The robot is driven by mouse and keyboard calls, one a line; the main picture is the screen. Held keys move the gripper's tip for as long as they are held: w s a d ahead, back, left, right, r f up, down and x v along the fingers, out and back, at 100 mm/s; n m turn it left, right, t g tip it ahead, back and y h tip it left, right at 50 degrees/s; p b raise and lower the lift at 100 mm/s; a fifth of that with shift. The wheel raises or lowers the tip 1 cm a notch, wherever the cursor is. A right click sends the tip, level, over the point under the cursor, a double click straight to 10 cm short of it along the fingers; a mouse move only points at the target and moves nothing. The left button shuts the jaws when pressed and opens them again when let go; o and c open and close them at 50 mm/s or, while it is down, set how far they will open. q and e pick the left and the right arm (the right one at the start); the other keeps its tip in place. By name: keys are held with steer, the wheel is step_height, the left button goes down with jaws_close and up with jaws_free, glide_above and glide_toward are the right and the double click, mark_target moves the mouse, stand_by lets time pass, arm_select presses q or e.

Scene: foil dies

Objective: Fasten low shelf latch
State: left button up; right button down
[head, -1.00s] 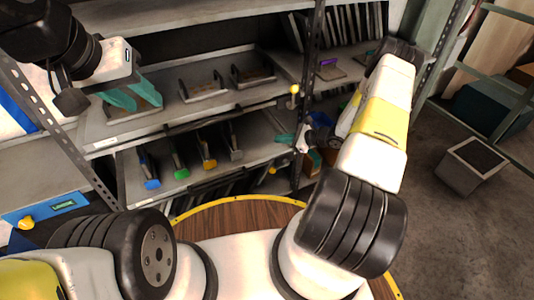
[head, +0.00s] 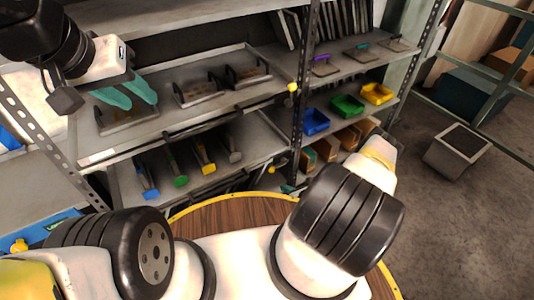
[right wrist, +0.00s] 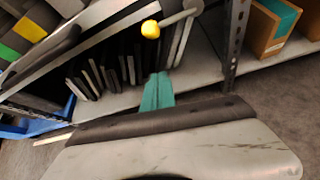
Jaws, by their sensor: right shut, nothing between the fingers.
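The low shelf latch, a yellow knob (head: 271,168) on a short grey rod, sits at the right end of the low pull-out shelf (head: 262,150), by the upright post. In the right wrist view its knob (right wrist: 150,29) is above my fingertips, with the rod running right toward the post. My right gripper (right wrist: 158,90) is shut and empty, apart from the knob in that picture. In the head view only a bit of its teal fingers (head: 288,188) shows; my arm hides the rest. My left gripper (head: 126,97) is open and empty, over the upper shelf's left part.
Another yellow knob (head: 292,88) sits at the upper shelf's right end. Dies with coloured handles (head: 176,170) stand on the low shelf. The perforated post (right wrist: 236,40) is close to the right gripper. Blue, green and yellow bins (head: 347,106) stand on the right rack.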

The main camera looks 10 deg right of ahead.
mark_target(278, 167)
steer(key=x, duration=1)
steer(key=shift+w+d+r, duration=0.1)
steer(key=shift+w+r, duration=0.15)
steer(key=shift+r, duration=0.75)
steer(key=shift+w+d+r, duration=0.1)
steer(key=shift+w+r, duration=0.15)
steer(key=shift+r, duration=0.75)
steer(key=shift+s, duration=0.1)
